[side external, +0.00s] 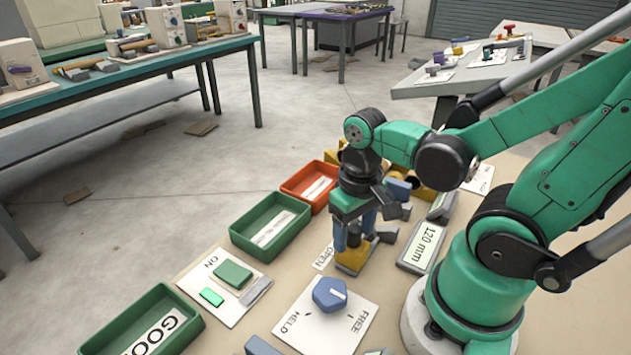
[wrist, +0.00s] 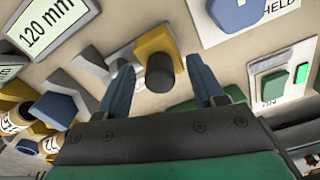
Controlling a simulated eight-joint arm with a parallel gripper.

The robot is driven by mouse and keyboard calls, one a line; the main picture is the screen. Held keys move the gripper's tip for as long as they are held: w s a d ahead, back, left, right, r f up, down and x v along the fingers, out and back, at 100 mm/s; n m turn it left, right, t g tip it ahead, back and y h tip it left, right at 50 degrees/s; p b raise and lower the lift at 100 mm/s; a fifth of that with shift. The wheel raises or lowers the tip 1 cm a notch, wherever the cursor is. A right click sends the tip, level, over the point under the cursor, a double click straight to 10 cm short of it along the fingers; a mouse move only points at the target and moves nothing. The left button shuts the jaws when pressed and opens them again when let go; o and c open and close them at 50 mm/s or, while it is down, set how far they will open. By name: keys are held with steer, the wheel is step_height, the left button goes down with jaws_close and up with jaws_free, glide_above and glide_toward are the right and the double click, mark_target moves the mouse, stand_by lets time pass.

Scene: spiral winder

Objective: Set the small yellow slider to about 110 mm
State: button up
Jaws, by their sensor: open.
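The small yellow slider (side external: 350,262) sits low in front of my arm in the side view. In the wrist view the yellow block (wrist: 157,42) carries a dark round knob (wrist: 160,74). My gripper (side external: 353,240) points down over the slider, with its blue fingers apart. In the wrist view the open gripper (wrist: 164,78) has one finger on each side of the knob, with visible gaps. A display (side external: 420,245) beside it reads 120 mm; it also shows in the wrist view (wrist: 48,32). Part of the slider's track is hidden by my gripper.
A blue knob (side external: 330,294) on a HELD/FREE plate and a green button (side external: 233,274) on an ON plate lie nearby. Green trays (side external: 271,226) and an orange tray (side external: 309,187) line the far edge. Yellow, blue and grey parts crowd behind my gripper.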

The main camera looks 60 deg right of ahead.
jaws_close()
stand_by(1.4)
